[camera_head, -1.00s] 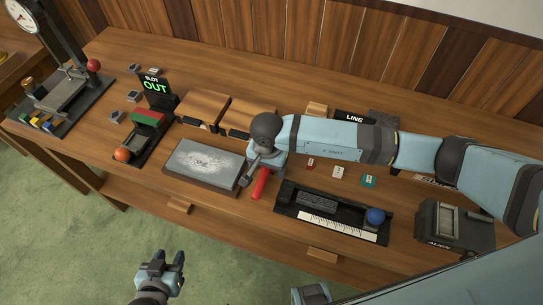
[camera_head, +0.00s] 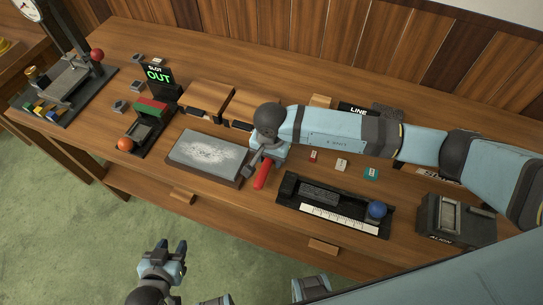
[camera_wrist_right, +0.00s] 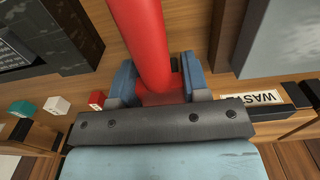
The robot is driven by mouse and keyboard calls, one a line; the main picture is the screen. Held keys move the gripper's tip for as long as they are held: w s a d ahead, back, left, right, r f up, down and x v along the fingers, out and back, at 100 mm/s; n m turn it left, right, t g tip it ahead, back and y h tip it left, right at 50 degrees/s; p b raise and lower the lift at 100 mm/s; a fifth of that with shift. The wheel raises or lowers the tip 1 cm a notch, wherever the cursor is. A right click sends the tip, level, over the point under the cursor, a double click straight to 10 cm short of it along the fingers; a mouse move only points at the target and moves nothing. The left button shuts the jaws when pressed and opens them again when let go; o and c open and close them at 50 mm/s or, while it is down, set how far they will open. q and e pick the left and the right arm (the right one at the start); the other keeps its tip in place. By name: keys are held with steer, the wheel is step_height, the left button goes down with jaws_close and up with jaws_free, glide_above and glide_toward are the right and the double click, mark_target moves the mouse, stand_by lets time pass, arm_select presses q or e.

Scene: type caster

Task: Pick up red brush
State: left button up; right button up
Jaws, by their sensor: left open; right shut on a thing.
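The red brush shows as a red handle in the head view (camera_head: 262,174), beside the right edge of a grey slab. In the right wrist view its thick red handle (camera_wrist_right: 141,40) runs between my fingers. My right gripper (camera_wrist_right: 160,82) is shut on it, one blue finger on each side; the far end is out of that view. In the head view my right gripper (camera_head: 262,160) is partly hidden by its own wrist. My left gripper (camera_head: 168,248) is open and empty, in front of the table above the green floor.
The grey slab (camera_head: 206,158) lies left of the brush. A black tray with a ruler and blue ball (camera_head: 336,208) lies to the right. Small red, white and teal blocks (camera_head: 342,165) stand behind it. A dark box (camera_head: 456,222) stands at far right.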

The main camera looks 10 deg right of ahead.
step_height(320, 180, up, 19)
steer(key=b, duration=0.2)
stand_by(0.4)
steer(key=shift+o, duration=1.3)
